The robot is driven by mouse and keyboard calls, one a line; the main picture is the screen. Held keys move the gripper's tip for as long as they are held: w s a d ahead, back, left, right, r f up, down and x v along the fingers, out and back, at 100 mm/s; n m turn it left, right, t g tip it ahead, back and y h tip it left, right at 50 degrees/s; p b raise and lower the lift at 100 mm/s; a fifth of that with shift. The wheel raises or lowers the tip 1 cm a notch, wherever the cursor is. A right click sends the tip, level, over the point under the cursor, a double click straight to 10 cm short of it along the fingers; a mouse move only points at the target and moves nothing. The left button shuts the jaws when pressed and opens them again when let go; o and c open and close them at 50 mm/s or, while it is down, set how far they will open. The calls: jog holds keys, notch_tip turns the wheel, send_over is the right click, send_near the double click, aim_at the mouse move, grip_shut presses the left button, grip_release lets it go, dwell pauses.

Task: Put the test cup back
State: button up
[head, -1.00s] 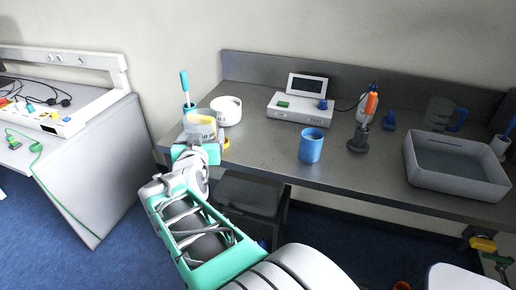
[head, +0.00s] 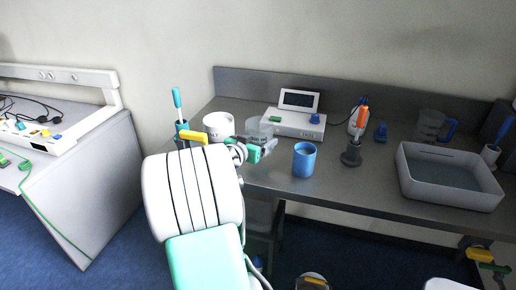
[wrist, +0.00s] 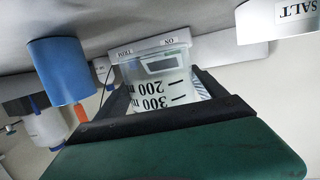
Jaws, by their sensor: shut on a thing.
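The test cup is a clear cup with black volume marks, seen in the head view (head: 258,129) and the wrist view (wrist: 162,82). My gripper (head: 265,149) is shut on it, and its dark fingers (wrist: 165,112) lie across the cup in the wrist view. In the head view the cup appears in front of the left end of the white display device (head: 293,123), between the white salt pot (head: 218,126) and the blue cup (head: 304,160). I cannot tell whether its base touches the bench.
The grey bench (head: 345,190) has clear room right of the blue cup. An orange-handled tool in a dark stand (head: 351,153), a clear jug (head: 431,124) and a white water basin (head: 450,190) stand further right. A teal-handled tool (head: 178,105) stands at the left end.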

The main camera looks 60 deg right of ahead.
jog(key=shift+w+d+f, duration=0.35)
jog(key=shift+d+f, duration=0.25)
jog(key=shift+f, duration=0.25)
jog(key=shift+w+f, duration=0.1)
jog(key=shift+f, duration=1.6)
jog(key=o, duration=2)
jog(key=shift+c, duration=0.2)
jog(key=shift+r, duration=0.1)
